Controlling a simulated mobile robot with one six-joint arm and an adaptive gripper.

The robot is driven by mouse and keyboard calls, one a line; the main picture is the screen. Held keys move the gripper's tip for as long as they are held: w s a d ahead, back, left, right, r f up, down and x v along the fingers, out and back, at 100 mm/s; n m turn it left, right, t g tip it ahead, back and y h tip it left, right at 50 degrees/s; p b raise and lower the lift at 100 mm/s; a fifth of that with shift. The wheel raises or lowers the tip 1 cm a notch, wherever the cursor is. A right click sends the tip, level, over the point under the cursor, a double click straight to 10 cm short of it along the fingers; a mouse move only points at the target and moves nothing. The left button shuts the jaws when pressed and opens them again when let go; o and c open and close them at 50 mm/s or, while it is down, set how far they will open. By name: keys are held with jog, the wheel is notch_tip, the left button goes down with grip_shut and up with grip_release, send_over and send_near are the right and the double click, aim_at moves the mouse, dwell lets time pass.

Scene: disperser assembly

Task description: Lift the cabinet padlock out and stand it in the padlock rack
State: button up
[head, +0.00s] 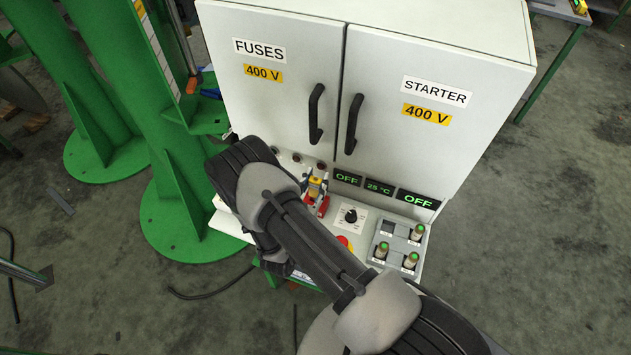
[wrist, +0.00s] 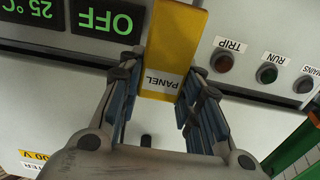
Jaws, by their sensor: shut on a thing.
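The yellow padlock with a white PANEL label (wrist: 172,50) is between the fingers of my gripper (wrist: 160,82) in the wrist view. The gripper is shut on it. In the head view the yellow padlock (head: 316,186) shows small above the control panel, just past my arm, with the fingertips on either side. A red piece (head: 323,207) is close below it; I cannot tell what it is. The padlock's shackle is not clear in either view. I cannot make out the padlock rack.
A grey cabinet (head: 420,150) with two handled doors stands behind. Its sloping panel has OFF displays (head: 418,199), a black rotary knob (head: 351,215), a red button (head: 344,242) and a holder (head: 389,228) with green-topped cylinders to the right. Green columns (head: 165,120) stand at left.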

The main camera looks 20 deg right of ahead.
aim_at(314, 191)
jog(key=shift+f+b, duration=1.35)
jog(key=shift+f, duration=0.25)
jog(key=o, duration=1.2)
jog(key=shift+o, duration=0.2)
jog(key=v, duration=1.2)
jog(key=shift+r, duration=0.1)
